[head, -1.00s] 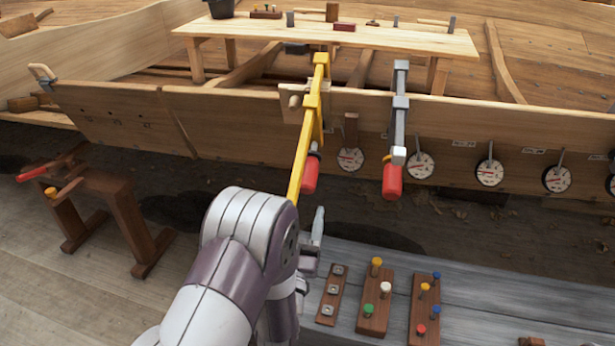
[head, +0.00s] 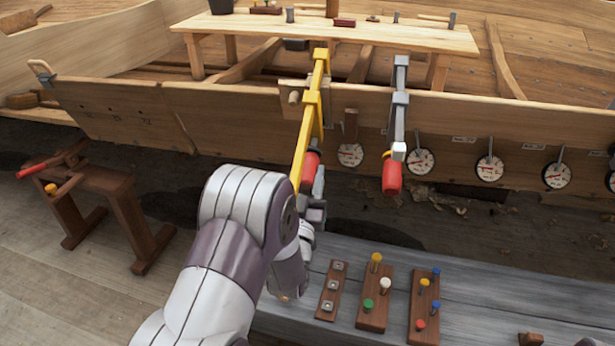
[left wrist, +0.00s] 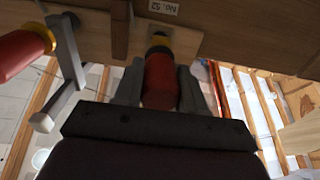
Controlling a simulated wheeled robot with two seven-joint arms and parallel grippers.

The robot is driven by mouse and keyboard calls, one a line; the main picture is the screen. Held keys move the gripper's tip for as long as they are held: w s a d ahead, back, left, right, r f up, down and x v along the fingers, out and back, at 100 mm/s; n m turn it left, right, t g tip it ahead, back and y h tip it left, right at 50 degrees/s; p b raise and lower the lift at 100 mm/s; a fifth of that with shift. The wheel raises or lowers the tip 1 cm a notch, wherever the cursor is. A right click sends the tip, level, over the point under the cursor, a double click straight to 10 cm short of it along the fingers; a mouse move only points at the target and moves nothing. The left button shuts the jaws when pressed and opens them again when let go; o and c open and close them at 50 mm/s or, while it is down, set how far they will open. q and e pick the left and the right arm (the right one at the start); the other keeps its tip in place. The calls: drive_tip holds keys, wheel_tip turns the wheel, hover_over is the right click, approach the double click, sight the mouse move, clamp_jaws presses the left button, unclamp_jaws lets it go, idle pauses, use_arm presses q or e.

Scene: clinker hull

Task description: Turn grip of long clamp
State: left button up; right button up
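The long clamp (head: 303,140) has a yellow bar and sits over the top edge of the hull planking. Its red grip (head: 310,160) hangs below, partly hidden by my left gripper (head: 318,185) in the head view. In the left wrist view the red grip (left wrist: 161,80) stands between the two fingers of my left gripper (left wrist: 160,88), with one finger on each side. Whether the fingers press on it or leave a small gap cannot be told. My right gripper is not in view.
A grey clamp with a red grip (head: 392,178) hangs close to the right. Several round dials (head: 489,168) line the hull. A grey bench (head: 470,270) below carries wooden blocks with coloured pegs (head: 374,300). A wooden trestle (head: 100,190) stands at left.

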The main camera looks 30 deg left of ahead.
use_arm(q)
drive_tip(key=shift+m, duration=0.5)
drive_tip(key=m+b, duration=0.1)
drive_tip(key=m, duration=0.2)
drive_tip(key=shift+f+m, duration=0.1)
drive_tip(key=shift+m, duration=0.2)
drive_tip(key=shift+m+b, duration=0.75)
drive_tip(key=shift+m, duration=1.25)
drive_tip(key=o, duration=1)
drive_tip(key=shift+s, duration=0.1)
drive_tip(key=shift+o, duration=0.2)
drive_tip(key=v, duration=1.2)
drive_tip(key=shift+s, duration=0.3)
